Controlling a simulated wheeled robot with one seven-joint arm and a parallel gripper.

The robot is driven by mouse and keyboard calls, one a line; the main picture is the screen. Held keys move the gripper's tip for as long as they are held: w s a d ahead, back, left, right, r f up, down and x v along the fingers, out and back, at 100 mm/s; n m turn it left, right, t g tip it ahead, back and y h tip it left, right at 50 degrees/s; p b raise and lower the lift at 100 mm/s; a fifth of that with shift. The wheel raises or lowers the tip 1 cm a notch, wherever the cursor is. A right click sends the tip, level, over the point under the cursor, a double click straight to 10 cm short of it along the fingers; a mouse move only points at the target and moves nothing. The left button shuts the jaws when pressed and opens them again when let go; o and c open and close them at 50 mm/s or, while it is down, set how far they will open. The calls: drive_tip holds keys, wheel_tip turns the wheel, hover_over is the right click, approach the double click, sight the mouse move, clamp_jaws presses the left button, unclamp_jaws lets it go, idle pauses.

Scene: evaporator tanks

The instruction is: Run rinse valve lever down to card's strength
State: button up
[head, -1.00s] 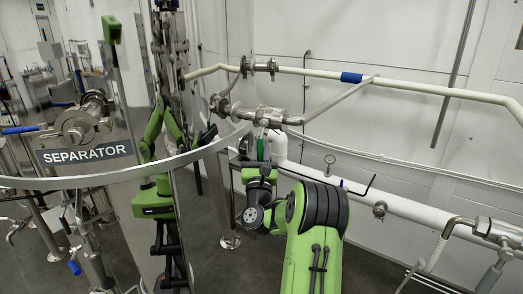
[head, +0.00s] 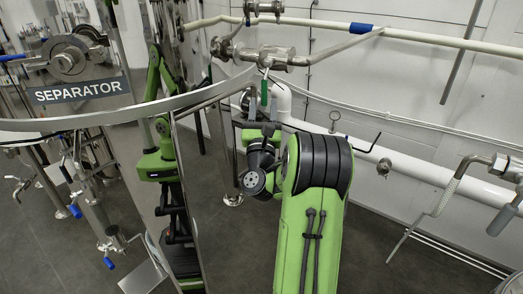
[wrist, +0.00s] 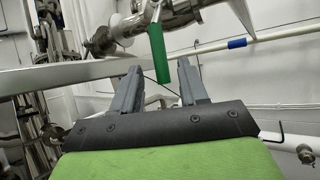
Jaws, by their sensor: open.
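A green lever handle (head: 264,93) hangs from a steel valve on a horizontal pipe (head: 275,56) in the head view. In the wrist view the green lever (wrist: 158,57) points down, lined up with the gap between my fingers. My gripper (wrist: 160,70) is open, its two grey fingers pointing up toward the lever. The lever's lower end shows in the gap between the fingertips; I cannot tell whether it is between them in depth. Neither finger visibly touches it. I cannot make out a card with a strength on it in either view.
A polished tank with a curved rim and a SEPARATOR sign (head: 78,90) stands at the left, mirroring my green arm. A white pipe (head: 420,172) runs along the wall behind. A hose with a steel fitting (head: 450,185) is at the right. Grey floor shows between.

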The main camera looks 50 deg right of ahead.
drive_tip(key=b+v, duration=0.7)
drive_tip(key=v, duration=0.3)
drive_tip(key=shift+a, duration=0.1)
drive_tip(key=w+a+n+t+y, duration=0.3)
drive_tip(key=w+a+n+y, duration=0.1)
drive_tip(key=a+n+y, duration=0.3)
drive_tip(key=w+a+n+t+y, duration=0.2)
drive_tip(key=w+a+n+y, duration=0.3)
drive_tip(key=n, duration=0.5)
drive_tip(key=s+a+f+n+g+y, duration=0.1)
drive_tip(key=a+f+n+g+y, duration=0.15)
drive_tip(key=a+n, duration=0.35)
drive_tip(key=s+a+f+n+g+y, duration=0.1)
drive_tip(key=a+f+n+y, duration=0.25)
drive_tip(key=a+n, duration=0.3)
drive_tip(key=s+a+f+n+g, duration=0.2)
drive_tip(key=s+f+n+g, duration=0.3)
drive_tip(key=s+n, duration=0.45)
drive_tip(key=s+a+f+n+g, duration=0.3)
drive_tip(key=s+f+n+g, duration=0.3)
drive_tip(key=s, duration=0.7)
wheel_tip(320, 180, up, 14)
drive_tip(key=n+p, duration=0.1)
drive_tip(key=p, duration=1.2)
drive_tip(key=shift+d+y, duration=0.25)
drive_tip(key=shift+y, duration=0.05)
